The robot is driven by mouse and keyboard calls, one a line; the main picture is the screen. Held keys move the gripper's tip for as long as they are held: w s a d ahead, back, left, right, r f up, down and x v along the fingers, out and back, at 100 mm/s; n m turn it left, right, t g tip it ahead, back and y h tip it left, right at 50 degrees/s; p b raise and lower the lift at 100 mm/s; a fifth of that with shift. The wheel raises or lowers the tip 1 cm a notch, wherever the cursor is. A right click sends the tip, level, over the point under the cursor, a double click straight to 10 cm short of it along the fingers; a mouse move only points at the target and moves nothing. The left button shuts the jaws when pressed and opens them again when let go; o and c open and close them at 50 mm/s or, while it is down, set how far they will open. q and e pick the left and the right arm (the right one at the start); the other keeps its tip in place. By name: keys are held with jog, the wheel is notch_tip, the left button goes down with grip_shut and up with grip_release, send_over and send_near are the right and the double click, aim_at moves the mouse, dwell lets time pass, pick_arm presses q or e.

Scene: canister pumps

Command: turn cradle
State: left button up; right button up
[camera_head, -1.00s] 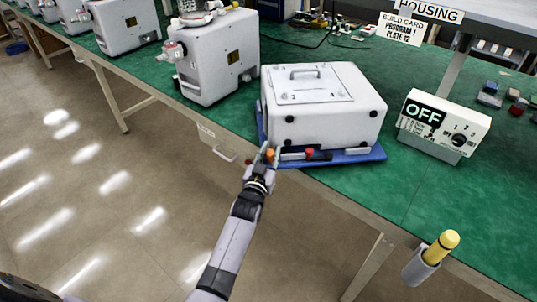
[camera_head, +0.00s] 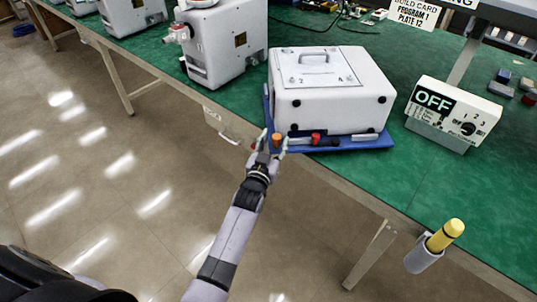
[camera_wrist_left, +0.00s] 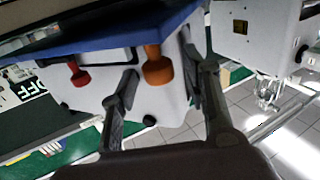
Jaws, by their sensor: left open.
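The cradle is a blue plate (camera_head: 368,144) at the front edge of the green bench, with a white housing (camera_head: 325,108) on it. An orange knob (camera_head: 277,140) and a red knob (camera_head: 316,137) stand at its front edge. The left wrist view shows the blue plate (camera_wrist_left: 110,38), the orange knob (camera_wrist_left: 157,68) and the red knob (camera_wrist_left: 78,75). My left gripper (camera_head: 273,143) is open at the orange knob, which shows between its fingers in the left wrist view (camera_wrist_left: 170,85). Contact cannot be told. My right gripper is not in view.
A control box (camera_head: 453,114) reading OFF stands right of the cradle. A yellow-handled tool (camera_head: 446,235) sits in a grey holder at the bench's front edge. White pump units (camera_head: 222,45) stand to the left. Bare green bench lies between the cradle and the tool.

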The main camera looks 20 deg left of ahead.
pick_arm(q)
jog(key=s, duration=1)
jog(key=shift+d, duration=0.25)
jog(key=shift+r, duration=0.1)
jog(key=shift+c, duration=0.3)
